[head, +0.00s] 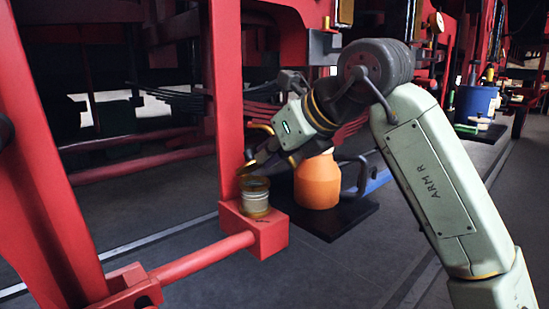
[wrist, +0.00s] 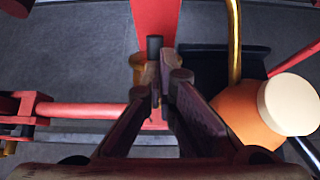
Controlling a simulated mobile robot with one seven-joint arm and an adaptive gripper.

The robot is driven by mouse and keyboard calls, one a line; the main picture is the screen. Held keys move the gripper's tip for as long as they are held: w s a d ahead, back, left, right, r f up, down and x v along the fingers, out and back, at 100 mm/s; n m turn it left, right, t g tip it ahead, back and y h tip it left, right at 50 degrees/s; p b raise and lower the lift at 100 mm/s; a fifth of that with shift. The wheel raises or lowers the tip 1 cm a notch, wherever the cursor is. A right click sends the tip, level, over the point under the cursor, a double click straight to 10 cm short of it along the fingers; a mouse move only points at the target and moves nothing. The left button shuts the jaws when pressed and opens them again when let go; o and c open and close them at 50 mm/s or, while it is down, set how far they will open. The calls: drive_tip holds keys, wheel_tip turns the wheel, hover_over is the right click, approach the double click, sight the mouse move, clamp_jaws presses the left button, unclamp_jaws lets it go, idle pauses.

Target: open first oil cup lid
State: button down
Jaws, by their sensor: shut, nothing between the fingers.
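The oil cup (head: 256,199), pale with brass-coloured bands, stands upright on a red block (head: 266,236) at the foot of a red post. Its rim is brass-coloured; I cannot tell whether its lid is open or shut. My gripper (head: 243,172) is shut and empty, with its fingertips just above the cup's rim at the left. Contact cannot be made out. In the wrist view my gripper (wrist: 161,72) covers most of the cup, and only a brass-coloured edge (wrist: 137,68) shows to the left of the fingers.
A red upright post (head: 228,100) rises right behind the cup. A red rod (head: 205,258) runs from the block to the lower left. An orange oil can (head: 318,183) stands to the right on a black mat (head: 347,222). A blue bucket (head: 475,103) is farther back.

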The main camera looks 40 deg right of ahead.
drive_tip(key=shift+w+a+r+p, duration=0.1)
drive_tip(key=shift+w+r+p, duration=0.5)
drive_tip(key=shift+w+r, duration=0.5)
drive_tip(key=shift+w, duration=0.4)
